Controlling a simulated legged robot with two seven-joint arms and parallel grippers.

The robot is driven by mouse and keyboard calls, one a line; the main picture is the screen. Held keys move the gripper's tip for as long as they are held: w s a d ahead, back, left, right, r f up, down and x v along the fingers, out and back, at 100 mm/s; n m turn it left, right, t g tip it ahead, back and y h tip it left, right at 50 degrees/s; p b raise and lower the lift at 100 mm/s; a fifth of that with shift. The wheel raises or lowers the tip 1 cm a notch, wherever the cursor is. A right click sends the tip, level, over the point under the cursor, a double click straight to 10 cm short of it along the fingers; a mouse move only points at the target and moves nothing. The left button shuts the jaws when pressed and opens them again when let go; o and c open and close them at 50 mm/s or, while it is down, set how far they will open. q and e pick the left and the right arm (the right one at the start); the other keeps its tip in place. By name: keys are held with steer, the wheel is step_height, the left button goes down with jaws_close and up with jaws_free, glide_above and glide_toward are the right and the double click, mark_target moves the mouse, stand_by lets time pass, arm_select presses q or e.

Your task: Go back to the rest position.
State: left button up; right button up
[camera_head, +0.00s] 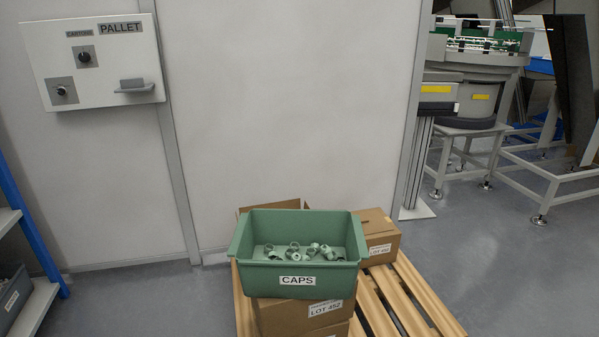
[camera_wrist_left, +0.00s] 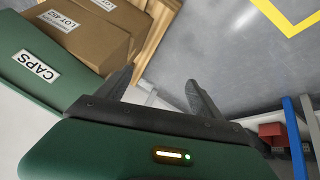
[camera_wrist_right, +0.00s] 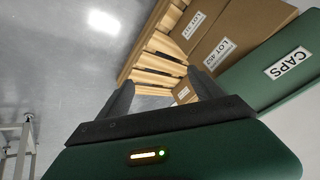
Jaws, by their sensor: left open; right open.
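My left gripper (camera_wrist_left: 162,88) shows in the left wrist view with its two dark fingers spread and nothing between them. My right gripper (camera_wrist_right: 160,95) shows in the right wrist view, also spread and empty. Neither gripper shows in the head view. A green bin (camera_head: 299,272) labelled CAPS, with several small pale green caps (camera_head: 305,251) inside, rests on cardboard boxes in the head view. The bin also shows at the left of the left wrist view (camera_wrist_left: 62,98) and at the right of the right wrist view (camera_wrist_right: 262,98). Both grippers are apart from it.
Cardboard boxes (camera_head: 381,237) stand on a wooden pallet (camera_head: 425,295). A wall panel (camera_head: 93,62) with knobs hangs at the upper left. A blue-posted shelf (camera_head: 35,305) stands at the left edge. Grey machinery (camera_head: 475,85) stands at the right. The grey floor (camera_head: 500,270) right of the pallet is clear.

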arm_select(q)
steer(key=s+d+f+m+g+p, duration=0.1)
steer(key=s+d+f+m+g, duration=0.1)
steer(key=s+m+g, duration=0.6)
arm_select(e)
steer(key=s+a+f+n+g, duration=0.2)
steer(key=s+n+g, duration=0.4)
steer(key=s, duration=0.4)
arm_select(q)
step_height(320, 180, up, 37)
steer(key=s+n+t+p, duration=0.1)
steer(key=t+p, duration=0.2)
steer(key=p, duration=3.4)
steer(key=shift+s+n+t, duration=0.3)
steer(key=shift+s, duration=0.05)
arm_select(e)
step_height(320, 180, up, 37)
steer(key=t, duration=0.1)
steer(key=shift+w+t, duration=0.15)
steer(key=shift+t, duration=0.15)
arm_select(q)
steer(key=shift+a, duration=0.1)
